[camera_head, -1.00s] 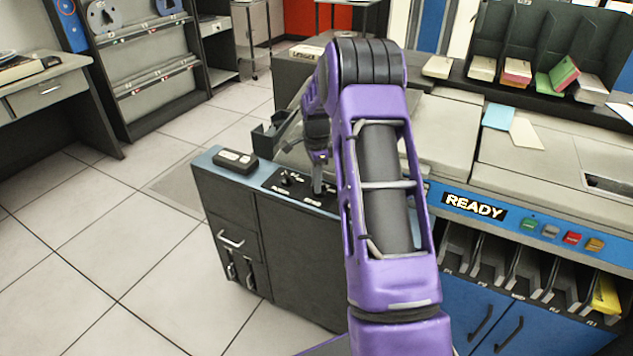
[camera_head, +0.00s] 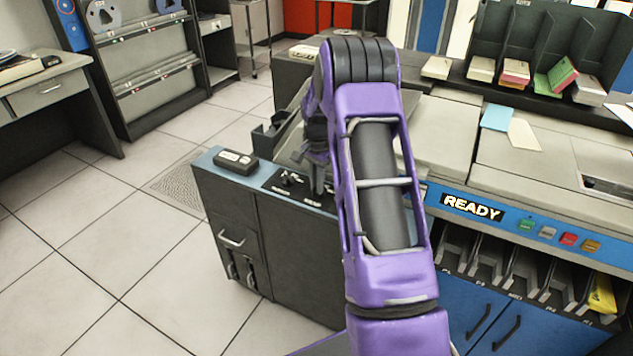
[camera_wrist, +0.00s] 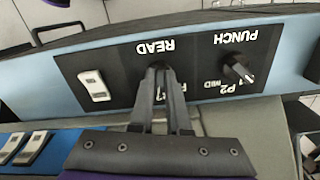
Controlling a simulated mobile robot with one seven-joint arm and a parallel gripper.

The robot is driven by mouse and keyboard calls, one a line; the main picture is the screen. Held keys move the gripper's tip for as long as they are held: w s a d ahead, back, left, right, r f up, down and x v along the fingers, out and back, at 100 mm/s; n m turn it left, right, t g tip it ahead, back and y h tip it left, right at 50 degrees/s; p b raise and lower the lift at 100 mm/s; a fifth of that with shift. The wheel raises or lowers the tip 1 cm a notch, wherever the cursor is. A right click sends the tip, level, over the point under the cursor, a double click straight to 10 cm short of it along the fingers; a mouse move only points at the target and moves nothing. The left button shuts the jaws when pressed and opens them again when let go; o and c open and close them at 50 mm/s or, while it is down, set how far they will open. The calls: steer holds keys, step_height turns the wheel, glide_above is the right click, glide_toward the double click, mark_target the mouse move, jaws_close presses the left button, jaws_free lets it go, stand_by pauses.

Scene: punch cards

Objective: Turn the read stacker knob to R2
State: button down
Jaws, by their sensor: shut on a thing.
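The read stacker knob (camera_wrist: 158,70) sits under the READ label on a black panel (camera_wrist: 125,64) in the wrist view. My gripper (camera_wrist: 160,80) is shut on this knob, and its fingers hide most of it. The position labels below the knob are largely covered, so its setting cannot be read. In the head view my gripper (camera_head: 318,180) reaches down to the panel (camera_head: 288,181) on top of the dark cabinet. My arm stands in front of the panel's right side.
The punch knob (camera_wrist: 238,70) is close beside my fingers, with P2 and MID markings. A white rocker switch (camera_wrist: 94,85) is on the panel's other side. A black box (camera_head: 236,161) lies on the cabinet's left end. A READY sign (camera_head: 472,208) is to the right.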

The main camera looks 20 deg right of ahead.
steer(key=shift+d+n, duration=0.1)
steer(key=shift+n, duration=1.1)
steer(key=c, duration=0.9)
jaws_free()
step_height(320, 180, up, 18)
steer(key=shift+f+p, duration=0.25)
steer(key=shift+p, duration=1)
